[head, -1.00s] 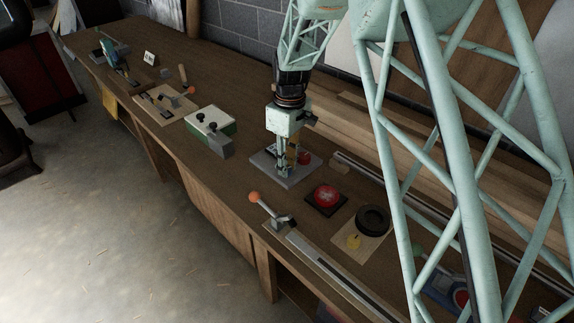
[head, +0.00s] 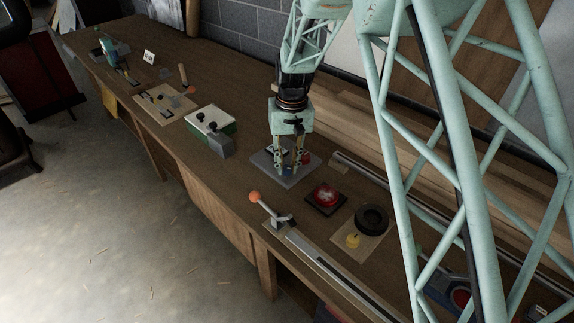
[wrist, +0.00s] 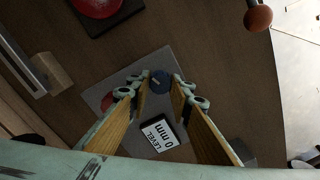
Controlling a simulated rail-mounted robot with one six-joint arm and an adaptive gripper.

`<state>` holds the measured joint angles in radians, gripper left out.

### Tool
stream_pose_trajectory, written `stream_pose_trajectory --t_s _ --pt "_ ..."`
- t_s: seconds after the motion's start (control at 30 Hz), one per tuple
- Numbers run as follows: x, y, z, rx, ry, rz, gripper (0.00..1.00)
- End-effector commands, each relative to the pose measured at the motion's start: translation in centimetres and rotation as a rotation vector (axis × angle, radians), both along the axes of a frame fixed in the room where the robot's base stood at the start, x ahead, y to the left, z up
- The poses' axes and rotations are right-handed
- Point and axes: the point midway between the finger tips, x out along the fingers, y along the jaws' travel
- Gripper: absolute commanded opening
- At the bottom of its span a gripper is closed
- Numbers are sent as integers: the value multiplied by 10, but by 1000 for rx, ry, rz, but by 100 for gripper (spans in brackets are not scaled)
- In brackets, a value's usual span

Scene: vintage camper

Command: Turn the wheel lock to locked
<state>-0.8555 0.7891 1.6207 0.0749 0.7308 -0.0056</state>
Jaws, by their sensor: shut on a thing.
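A small dark blue knob (wrist: 160,84) with a pale mark stands on a grey plate (wrist: 102,86) in the wrist view. It may be the wheel lock; I see no label naming it. My gripper (wrist: 160,78) points down at it, shut on the knob with one finger on each side.
A red button (head: 326,196) on a dark base sits close in front. A lever with an orange ball (head: 254,197) is at the bench's front edge. A green-and-white box (head: 212,122) lies to the left, and a black ring (head: 372,217) to the right.

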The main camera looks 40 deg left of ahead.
Motion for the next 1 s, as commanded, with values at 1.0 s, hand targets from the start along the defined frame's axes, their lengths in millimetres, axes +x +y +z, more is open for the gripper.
stream_pose_trajectory --t_s 1.0 --pt "0 0 0 0 0 -375 9"
